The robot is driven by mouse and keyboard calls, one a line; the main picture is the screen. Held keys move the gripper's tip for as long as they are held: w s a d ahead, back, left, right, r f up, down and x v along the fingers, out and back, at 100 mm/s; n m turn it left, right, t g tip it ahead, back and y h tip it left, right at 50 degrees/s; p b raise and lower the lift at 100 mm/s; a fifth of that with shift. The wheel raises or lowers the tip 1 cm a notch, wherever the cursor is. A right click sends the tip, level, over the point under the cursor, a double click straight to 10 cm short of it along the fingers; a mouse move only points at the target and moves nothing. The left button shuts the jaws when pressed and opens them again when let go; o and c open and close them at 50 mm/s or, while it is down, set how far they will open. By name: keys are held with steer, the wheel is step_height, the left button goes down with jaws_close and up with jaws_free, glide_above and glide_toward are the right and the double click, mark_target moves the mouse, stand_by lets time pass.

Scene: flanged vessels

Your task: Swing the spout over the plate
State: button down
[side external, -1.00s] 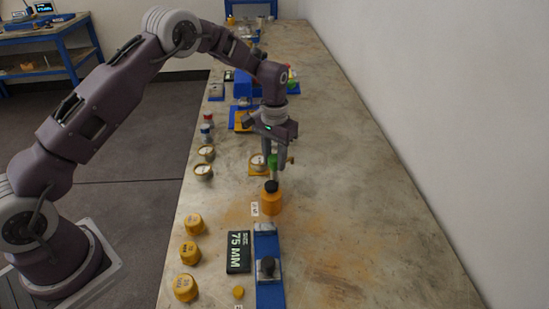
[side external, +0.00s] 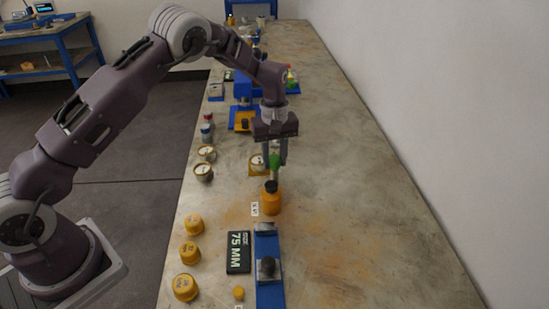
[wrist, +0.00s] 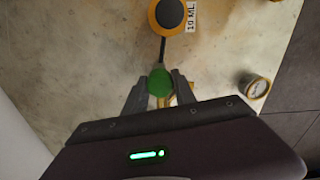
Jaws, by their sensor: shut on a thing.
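An orange vessel (side external: 271,203) with a black cap stands upright on the bench; the wrist view shows its cap (wrist: 169,12) from above. A thin dark rod (wrist: 162,50) runs from it to a green piece (wrist: 160,82). My gripper (wrist: 159,90) is shut on this green piece, which also shows in the side view (side external: 275,162). A brass-coloured bit (wrist: 165,102), perhaps the spout, shows just behind the green piece, mostly hidden by my fingers. A small yellow plate (side external: 253,173) with a round white-faced part lies just left of my gripper (side external: 276,158) in the side view.
Yellow caps (side external: 190,252), a "75 MM" sign (side external: 238,252) and a blue fixture (side external: 268,285) are nearer the camera. Round cups (side external: 203,172) stand left. The bench's right side is clear.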

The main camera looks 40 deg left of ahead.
steer(key=n, duration=0.5)
steer(key=shift+r+n, duration=0.1)
steer(key=shift+n, duration=0.3)
stand_by(0.4)
steer(key=c, duration=1)
jaws_free()
step_height(320, 180, up, 7)
